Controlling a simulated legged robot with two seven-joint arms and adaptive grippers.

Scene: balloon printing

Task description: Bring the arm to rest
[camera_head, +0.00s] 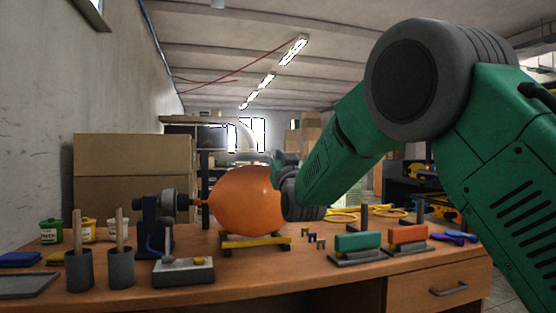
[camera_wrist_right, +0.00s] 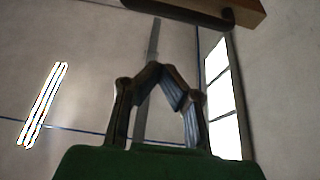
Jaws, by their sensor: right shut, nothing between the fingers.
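My right arm comes in from the right of the head view, a large green forearm with dark grey joints. Its wrist is beside the right end of the orange balloon (camera_head: 247,200); whether they touch I cannot tell. The right gripper (camera_head: 278,158) is partly hidden behind the wrist. In the right wrist view the gripper (camera_wrist_right: 162,69) has its dark fingers drawn together at the tips, with nothing between them, against ceiling and wall. The balloon lies above a yellow-topped cradle (camera_head: 255,241), its left end at the dark nozzle stand (camera_head: 153,225). My left gripper is out of view.
The wooden table (camera_head: 235,286) carries two grey cups (camera_head: 79,270) with sticks, paint pots (camera_head: 51,231), a grey device (camera_head: 183,272), a green stamp (camera_head: 358,242) and an orange stamp (camera_head: 408,235). Cardboard boxes (camera_head: 130,180) stand behind. The front middle of the table is clear.

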